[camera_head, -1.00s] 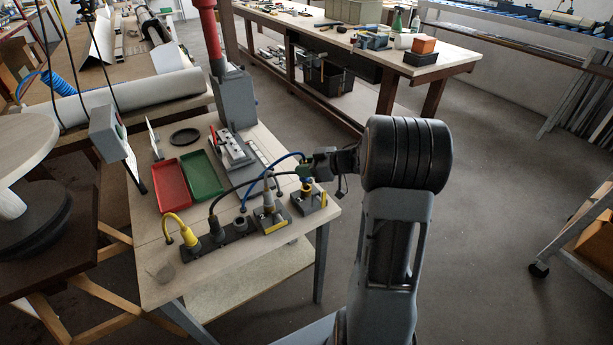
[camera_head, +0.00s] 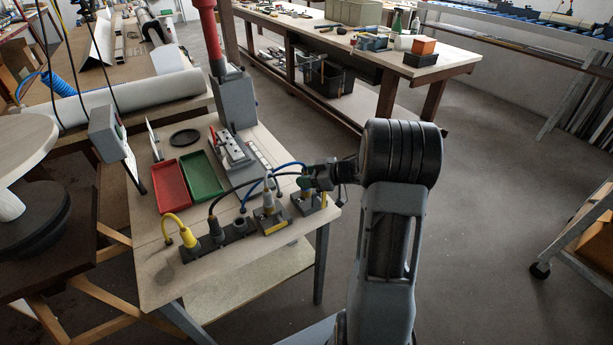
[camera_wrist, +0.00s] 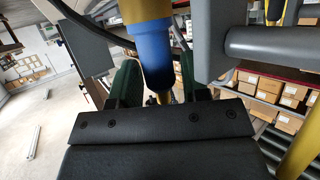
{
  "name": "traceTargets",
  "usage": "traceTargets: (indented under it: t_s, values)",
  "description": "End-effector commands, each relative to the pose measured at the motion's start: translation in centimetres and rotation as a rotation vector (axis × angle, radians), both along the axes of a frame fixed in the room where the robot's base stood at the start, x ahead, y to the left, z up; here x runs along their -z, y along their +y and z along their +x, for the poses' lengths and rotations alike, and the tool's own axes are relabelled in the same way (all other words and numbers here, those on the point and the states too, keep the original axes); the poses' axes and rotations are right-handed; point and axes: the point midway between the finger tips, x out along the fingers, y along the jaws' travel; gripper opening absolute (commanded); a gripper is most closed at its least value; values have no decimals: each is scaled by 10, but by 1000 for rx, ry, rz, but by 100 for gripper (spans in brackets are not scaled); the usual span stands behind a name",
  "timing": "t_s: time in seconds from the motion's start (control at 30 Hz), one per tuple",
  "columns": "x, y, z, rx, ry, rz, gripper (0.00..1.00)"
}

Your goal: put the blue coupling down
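My gripper (camera_head: 304,183) has green fingers and is over the right-hand dark block (camera_head: 308,204) at the near right corner of the bench. In the wrist view the blue coupling (camera_wrist: 156,58), with a yellow band at its top end, stands between the two fingers (camera_wrist: 158,88). The gripper appears shut on it. The blue cable (camera_head: 260,180) arcs over to the gripper. In the head view the fingers mostly hide the coupling. I cannot tell whether its lower end touches the block.
A dark socket strip (camera_head: 222,244) holds a yellow coupling (camera_head: 191,238) and a dark connector (camera_head: 215,230). A second block (camera_head: 272,220) with a grey connector stands just left of my gripper. A red tray (camera_head: 170,186) and a green tray (camera_head: 201,174) lie behind. A black cable (camera_head: 235,190) arches nearby.

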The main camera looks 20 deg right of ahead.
Motion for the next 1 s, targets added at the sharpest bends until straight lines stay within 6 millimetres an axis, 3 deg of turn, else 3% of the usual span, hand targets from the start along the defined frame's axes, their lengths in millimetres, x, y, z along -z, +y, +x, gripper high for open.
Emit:
traceTargets:
  t_s: [0.1, 0.43, 1.0]
  values:
    - [0, 0, 0, 0, 0, 0, 53]
    - [-5, -2, -1, 1, 0, 0, 53]
    - [-42, -68, -62, 4, -1, -1, 53]
